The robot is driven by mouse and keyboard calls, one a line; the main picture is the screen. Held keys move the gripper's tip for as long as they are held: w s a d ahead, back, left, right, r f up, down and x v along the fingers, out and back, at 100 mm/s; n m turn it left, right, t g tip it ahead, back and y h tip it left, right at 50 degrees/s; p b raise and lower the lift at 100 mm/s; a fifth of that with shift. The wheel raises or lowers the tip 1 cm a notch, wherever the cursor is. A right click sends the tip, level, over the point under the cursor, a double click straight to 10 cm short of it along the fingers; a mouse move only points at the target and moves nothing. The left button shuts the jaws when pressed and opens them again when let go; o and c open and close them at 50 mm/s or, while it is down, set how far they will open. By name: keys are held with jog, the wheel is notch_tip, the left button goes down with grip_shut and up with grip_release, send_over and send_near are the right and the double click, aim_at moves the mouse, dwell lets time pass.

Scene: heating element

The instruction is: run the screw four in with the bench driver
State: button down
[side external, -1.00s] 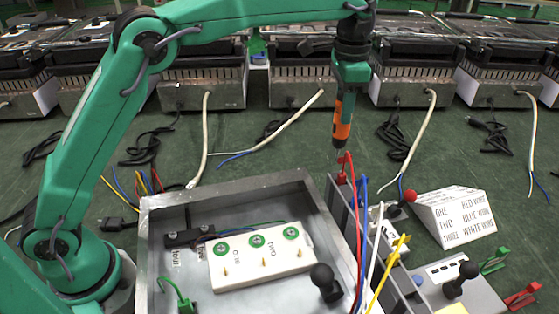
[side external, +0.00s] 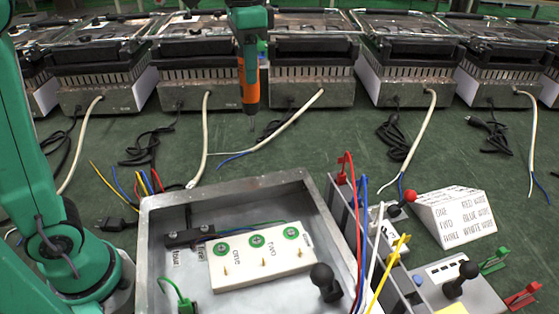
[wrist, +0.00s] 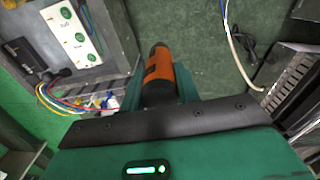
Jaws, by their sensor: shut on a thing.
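My gripper (side external: 249,62) is shut on the orange and black driver (side external: 250,92), which hangs upright with its thin bit down, high beyond the back of the metal tray (side external: 235,193). In the wrist view the driver (wrist: 159,66) points away from my gripper (wrist: 152,97). In the tray lies a white block (side external: 262,278) with three green-ringed screws and several brass pins. A black piece (side external: 188,237) sits to its left, with a small label like "four" in front of it. I cannot make out a screw there. The bit is clear of everything.
A rack (side external: 345,205) with red, blue, white and yellow wires stands right of the tray. A lettered sign (side external: 453,214) and a black-knobbed box (side external: 455,288) stand further right. Heaters (side external: 310,87) with trailing cords line the back. A green wire clip (side external: 178,292) is in the tray.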

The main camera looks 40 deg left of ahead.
jog(key=s+d+m, duration=0.2)
jog(key=s+m, duration=0.1)
jog(key=s, duration=0.9)
jog(key=s+d+f+m, duration=0.1)
jog(key=s+m, duration=0.3)
jog(key=s, duration=0.7)
jog(key=shift+s+d, duration=0.4)
jog(key=shift+d, duration=0.25)
jog(key=shift+f, duration=0.3)
jog(key=shift+f, duration=2.4)
jog(key=shift+f, duration=0.8)
jog(key=shift+r, duration=2.55)
jog(key=shift+r, duration=0.15)
